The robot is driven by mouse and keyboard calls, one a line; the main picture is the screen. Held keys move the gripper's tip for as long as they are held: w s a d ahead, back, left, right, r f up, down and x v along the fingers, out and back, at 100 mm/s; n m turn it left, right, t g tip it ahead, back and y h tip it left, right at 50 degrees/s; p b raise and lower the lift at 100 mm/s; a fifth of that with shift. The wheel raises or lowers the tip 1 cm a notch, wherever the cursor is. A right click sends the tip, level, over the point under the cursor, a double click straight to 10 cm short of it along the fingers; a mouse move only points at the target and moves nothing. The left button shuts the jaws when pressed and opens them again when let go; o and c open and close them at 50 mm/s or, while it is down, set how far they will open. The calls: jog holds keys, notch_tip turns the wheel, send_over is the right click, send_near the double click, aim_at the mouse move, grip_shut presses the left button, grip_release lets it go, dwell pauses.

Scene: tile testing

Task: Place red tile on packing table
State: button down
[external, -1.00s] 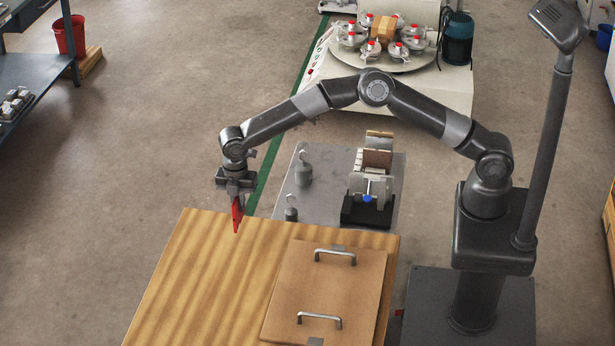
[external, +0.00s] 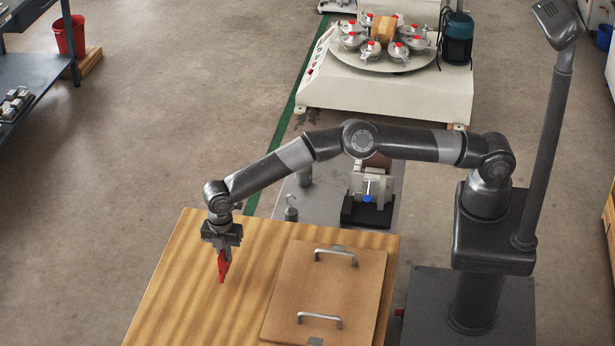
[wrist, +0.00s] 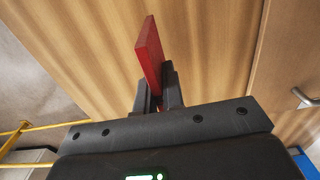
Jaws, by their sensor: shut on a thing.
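The red tile (external: 223,266) hangs edge-on from my gripper (external: 224,254), over the left part of the wooden table (external: 185,285). In the wrist view the red tile (wrist: 149,50) stands out between the two fingers of my gripper (wrist: 159,85), which are shut on it. The table's wood grain (wrist: 210,50) shows behind it. I cannot tell whether the tile's lower edge touches the table top.
A brown board with two metal handles (external: 325,288) lies on the right part of the table. A metal bench (external: 265,200) with a clamp device (external: 370,188) stands behind. The table's left part is clear.

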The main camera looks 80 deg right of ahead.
jog(key=shift+f, duration=0.7)
jog(key=shift+f, duration=0.1)
jog(key=c, duration=1.5)
grip_release()
jog(key=shift+f, duration=0.1)
jog(key=shift+c, duration=0.2)
notch_tip(320, 180, up, 13)
jog(key=shift+f, duration=0.2)
